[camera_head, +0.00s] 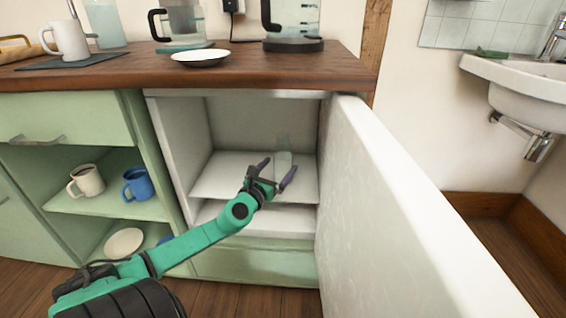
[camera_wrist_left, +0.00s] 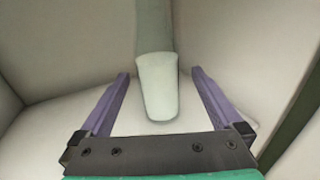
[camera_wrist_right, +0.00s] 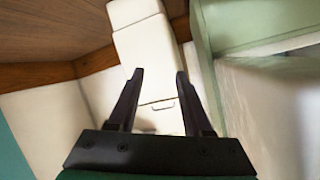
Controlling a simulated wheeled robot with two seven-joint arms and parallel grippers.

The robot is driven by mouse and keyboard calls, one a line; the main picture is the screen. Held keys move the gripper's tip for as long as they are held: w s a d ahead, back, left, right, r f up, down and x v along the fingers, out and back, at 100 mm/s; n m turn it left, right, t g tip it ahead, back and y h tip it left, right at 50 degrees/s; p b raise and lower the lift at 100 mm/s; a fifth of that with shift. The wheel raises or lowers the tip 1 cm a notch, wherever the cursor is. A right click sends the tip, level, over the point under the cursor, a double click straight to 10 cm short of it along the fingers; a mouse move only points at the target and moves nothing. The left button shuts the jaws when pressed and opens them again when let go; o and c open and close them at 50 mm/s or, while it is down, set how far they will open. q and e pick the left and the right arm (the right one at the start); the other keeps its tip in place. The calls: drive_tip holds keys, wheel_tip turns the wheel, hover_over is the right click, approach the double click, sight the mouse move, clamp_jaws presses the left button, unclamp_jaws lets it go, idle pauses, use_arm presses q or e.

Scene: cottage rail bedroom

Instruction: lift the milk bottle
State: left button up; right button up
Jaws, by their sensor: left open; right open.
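The milk bottle (camera_head: 284,160) stands on the upper shelf inside the open white compartment; it looks pale and see-through. My left gripper (camera_head: 277,171) reaches into the compartment, open, with its purple fingers at the bottle. In the left wrist view the bottle (camera_wrist_left: 158,88) shows between the two open fingers (camera_wrist_left: 160,75), with visible gaps on both sides. Its lower part is hidden from the head camera by the gripper. My right gripper (camera_wrist_right: 160,74) is open and empty, seen only in the right wrist view.
The white door (camera_head: 395,205) stands open at the right of the compartment. A wooden counter (camera_head: 120,75) above holds a mug, a white bowl (camera_head: 200,57) and jugs. Mugs sit on the green shelf (camera_head: 115,196) at left. A white sink (camera_head: 530,90) is at far right.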

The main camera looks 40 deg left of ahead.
sight(280, 164)
use_arm(q)
drive_tip(key=x, duration=0.2)
drive_tip(key=b+x, duration=0.1)
drive_tip(key=x, duration=0.1)
drive_tip(key=shift+a+f, duration=0.2)
drive_tip(key=shift+f, duration=0.05)
drive_tip(key=shift+c, duration=0.3)
drive_tip(key=c, duration=1.5)
drive_tip(key=shift+r, duration=0.1)
clamp_jaws()
drive_tip(key=shift+r, duration=0.1)
